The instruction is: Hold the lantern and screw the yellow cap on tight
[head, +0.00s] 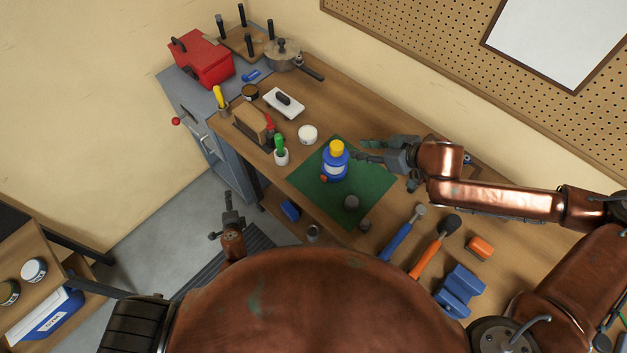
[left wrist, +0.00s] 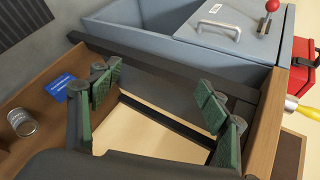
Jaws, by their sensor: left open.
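The lantern (head: 334,167) is a blue body with a pale label, upright on the green mat (head: 307,184). The yellow cap (head: 337,146) sits on its top; how tight it is cannot be told. My right gripper (head: 358,149) reaches in from the right, its two fingers apart and empty, with the tips just beside the lantern. Whether they touch it is unclear. My left gripper (head: 228,212) hangs low at the left, off the bench's front edge and away from the lantern. In the left wrist view its padded fingers (left wrist: 158,92) are spread wide with nothing between them.
A white jar (head: 308,134) and a green-handled tool in a cup (head: 281,155) stand left of the lantern. A blue-handled hammer (head: 397,241), an orange mallet (head: 430,252) and a blue vise (head: 460,290) lie at right.

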